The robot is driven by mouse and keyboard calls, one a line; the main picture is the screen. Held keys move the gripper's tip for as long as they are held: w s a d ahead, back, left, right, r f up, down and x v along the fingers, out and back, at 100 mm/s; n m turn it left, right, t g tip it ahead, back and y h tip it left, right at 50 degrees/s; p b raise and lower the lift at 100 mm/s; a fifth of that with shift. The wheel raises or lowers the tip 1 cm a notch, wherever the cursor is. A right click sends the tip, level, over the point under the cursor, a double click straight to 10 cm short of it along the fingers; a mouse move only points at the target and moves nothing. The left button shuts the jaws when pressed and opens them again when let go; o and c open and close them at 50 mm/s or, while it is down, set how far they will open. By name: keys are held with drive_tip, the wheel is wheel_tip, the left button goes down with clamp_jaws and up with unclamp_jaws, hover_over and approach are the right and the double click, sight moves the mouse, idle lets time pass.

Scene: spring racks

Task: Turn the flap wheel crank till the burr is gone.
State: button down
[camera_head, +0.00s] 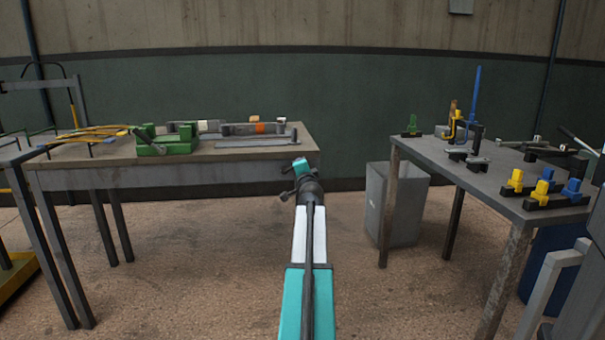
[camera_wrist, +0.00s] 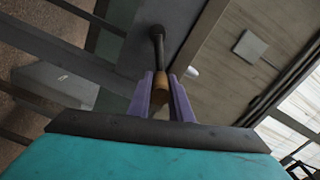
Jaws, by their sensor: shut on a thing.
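In the wrist view, my gripper (camera_wrist: 161,78) has its two purple fingers closed on a brown, wood-coloured grip (camera_wrist: 160,84). A dark rod with a rounded end (camera_wrist: 157,42) runs on from the grip; it looks like the crank. In the head view, my arm's teal end (camera_head: 300,165) is at the right end of the left bench; the fingers and the held grip cannot be made out there. An orange-brown part (camera_head: 260,127) sits among grey bars on that bench; I cannot tell if it is the flap wheel. No burr can be made out.
The left bench (camera_head: 100,180) also carries a green vise-like fixture (camera_head: 166,140) and yellow hoses (camera_head: 90,133). A grey bin (camera_head: 396,205) stands beside the right bench (camera_head: 470,185), which holds yellow and blue clamps. The floor between the benches is clear apart from the bin.

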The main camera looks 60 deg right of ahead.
drive_tip(key=shift+w+a+r+n, duration=0.2)
drive_tip(key=shift+r+n, duration=0.25)
drive_tip(key=shift+n, duration=0.45)
drive_tip(key=c, duration=1.6)
unclamp_jaws()
drive_tip(key=shift+a, duration=0.1)
drive_tip(key=shift+v, duration=1.45)
drive_tip(key=shift+p+v, duration=1)
drive_tip(key=shift+v, duration=4.35)
